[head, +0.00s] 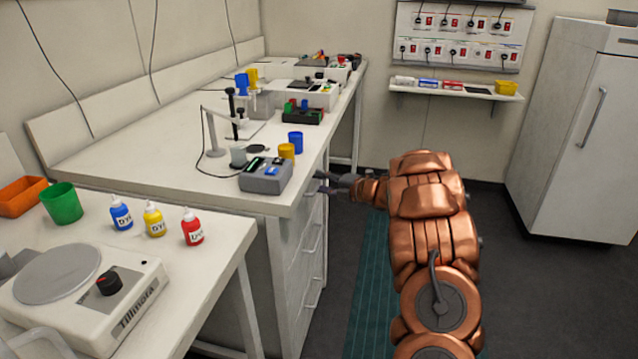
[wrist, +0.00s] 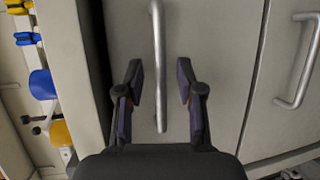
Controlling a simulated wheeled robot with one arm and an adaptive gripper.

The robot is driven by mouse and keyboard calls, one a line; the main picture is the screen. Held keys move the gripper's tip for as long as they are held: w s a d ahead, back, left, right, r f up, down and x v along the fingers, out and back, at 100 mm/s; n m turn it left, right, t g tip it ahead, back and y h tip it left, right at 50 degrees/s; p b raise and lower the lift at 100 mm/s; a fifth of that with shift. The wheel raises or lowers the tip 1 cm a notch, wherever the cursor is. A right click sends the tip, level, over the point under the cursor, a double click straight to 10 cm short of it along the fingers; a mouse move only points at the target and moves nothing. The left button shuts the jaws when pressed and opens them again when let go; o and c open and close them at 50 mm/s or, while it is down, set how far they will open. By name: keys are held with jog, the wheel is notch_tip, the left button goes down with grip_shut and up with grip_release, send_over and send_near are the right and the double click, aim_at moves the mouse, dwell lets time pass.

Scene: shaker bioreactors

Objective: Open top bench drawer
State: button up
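The top bench drawer (head: 302,213) is at the upper end of the white drawer unit under the bench, and its front looks flush. In the wrist view its pale front (wrist: 215,50) fills the middle, with a long metal bar handle (wrist: 158,45) running up the picture. My gripper (head: 322,183) is at this drawer's front, just below the bench top. In the wrist view my gripper (wrist: 159,85) is open, with one dark finger on each side of the handle and gaps between. I cannot tell how deep the handle lies between the fingers.
A lower drawer's handle (wrist: 298,60) shows at the right of the wrist view. The bench top (head: 130,140) above carries a grey device (head: 265,178), cups and racks. A nearer table (head: 200,265) holds dye bottles and a hotplate. Floor (head: 500,260) is clear to the right.

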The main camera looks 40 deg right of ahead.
jog(key=shift+x, duration=0.8)
jog(key=shift+c, duration=0.2)
grip_shut()
